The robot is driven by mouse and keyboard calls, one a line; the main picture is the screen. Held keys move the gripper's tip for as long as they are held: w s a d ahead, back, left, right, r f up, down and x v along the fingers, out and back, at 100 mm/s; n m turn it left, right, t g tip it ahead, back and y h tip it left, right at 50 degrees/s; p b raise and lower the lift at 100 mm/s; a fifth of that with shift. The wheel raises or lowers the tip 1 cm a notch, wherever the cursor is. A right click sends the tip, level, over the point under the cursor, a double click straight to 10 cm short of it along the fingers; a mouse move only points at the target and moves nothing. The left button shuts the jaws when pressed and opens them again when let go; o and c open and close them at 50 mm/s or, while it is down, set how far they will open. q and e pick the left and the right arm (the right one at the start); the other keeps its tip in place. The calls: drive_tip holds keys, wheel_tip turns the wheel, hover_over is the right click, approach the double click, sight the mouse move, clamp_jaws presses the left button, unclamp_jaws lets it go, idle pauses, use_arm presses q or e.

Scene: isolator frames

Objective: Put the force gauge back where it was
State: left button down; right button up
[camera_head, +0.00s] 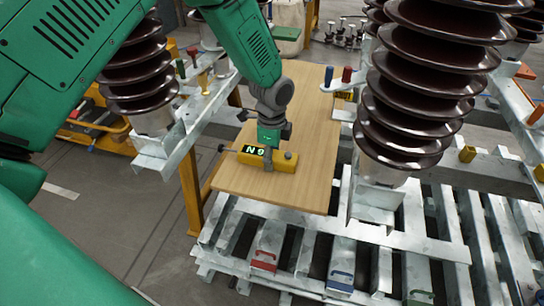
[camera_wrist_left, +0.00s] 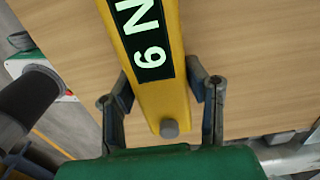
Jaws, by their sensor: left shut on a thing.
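The force gauge (camera_head: 285,161) is a yellow bar with a dark display reading "6 N". In the head view it is at the near left part of a wooden board (camera_head: 300,196). My left gripper (camera_head: 268,150) is above it with its fingers around the yellow body. In the left wrist view the gauge (camera_wrist_left: 160,100) runs between the two dark fingers of my left gripper (camera_wrist_left: 163,98), which are shut on it. Whether the gauge touches the board or hangs just above it I cannot tell. My right gripper is not in view.
Brown ribbed insulators (camera_head: 425,75) stand on metal frames at right and left (camera_head: 140,80). A bracket with blue and red handles (camera_head: 344,78) is at the board's far right. Metal slats (camera_head: 330,240) with red and blue handles lie in front. The board's far part is clear.

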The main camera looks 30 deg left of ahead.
use_arm(q)
drive_tip(key=c, duration=0.9)
unclamp_jaws()
wheel_tip(320, 180, up, 12)
drive_tip(key=shift+r+p, duration=0.1)
drive_tip(key=shift+p, duration=0.75)
